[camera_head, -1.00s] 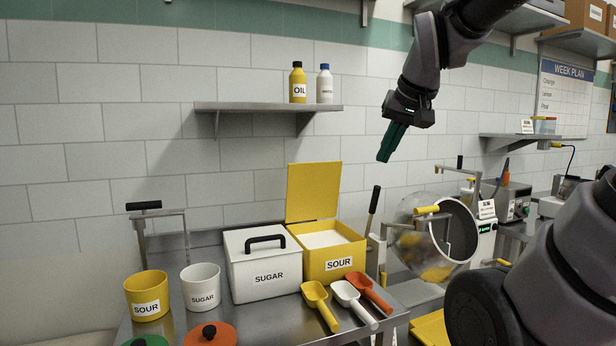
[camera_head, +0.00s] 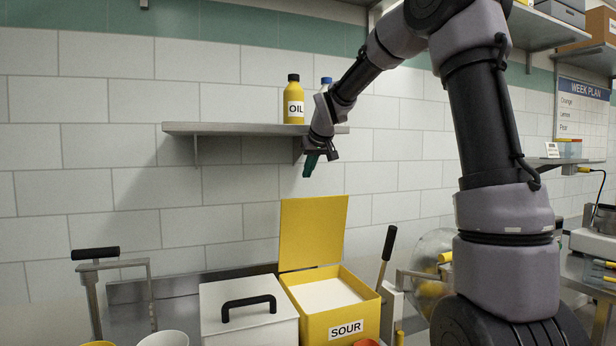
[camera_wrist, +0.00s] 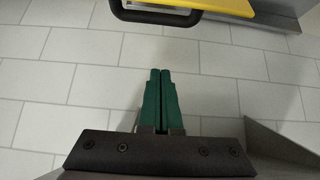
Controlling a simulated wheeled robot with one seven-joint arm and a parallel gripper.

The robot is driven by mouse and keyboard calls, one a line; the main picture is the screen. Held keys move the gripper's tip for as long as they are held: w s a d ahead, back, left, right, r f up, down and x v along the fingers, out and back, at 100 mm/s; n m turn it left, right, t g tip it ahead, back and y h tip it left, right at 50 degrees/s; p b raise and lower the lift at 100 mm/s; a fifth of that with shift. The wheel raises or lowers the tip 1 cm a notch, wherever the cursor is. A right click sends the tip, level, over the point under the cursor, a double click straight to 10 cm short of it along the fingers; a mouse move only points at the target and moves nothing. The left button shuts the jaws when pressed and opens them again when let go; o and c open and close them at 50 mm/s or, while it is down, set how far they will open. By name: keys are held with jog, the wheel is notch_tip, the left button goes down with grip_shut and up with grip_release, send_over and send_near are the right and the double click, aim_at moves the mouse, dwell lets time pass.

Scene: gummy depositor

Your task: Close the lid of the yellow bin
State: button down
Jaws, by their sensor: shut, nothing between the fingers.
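The yellow bin (camera_head: 366,317), labelled SOUR, stands on the counter with pale contents inside. Its yellow lid (camera_head: 313,232) stands open, upright at the bin's back edge near the wall. My gripper (camera_head: 309,170) is above the lid's top edge, apart from it, with green fingers pointing down. In the wrist view the fingers (camera_wrist: 160,75) are shut and empty, with wall tiles behind them. A yellow edge (camera_wrist: 225,6) and a black handle (camera_wrist: 155,13) show at the top of that view.
The white sugar bin (camera_head: 220,300) with a black-handled lid stands left of the yellow bin. A wall shelf (camera_head: 225,128) with an oil bottle (camera_head: 293,102) and another bottle is close to my gripper. A black-tipped lever (camera_head: 388,243) stands right of the bin.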

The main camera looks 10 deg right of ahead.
jog(key=f, duration=0.2)
jog(key=w+f, duration=0.1)
jog(key=f, duration=0.4)
jog(key=shift+w+a+f, duration=0.15)
jog(key=shift+w+f, duration=0.05)
jog(key=shift+f, duration=0.05)
jog(key=shift+s, duration=0.1)
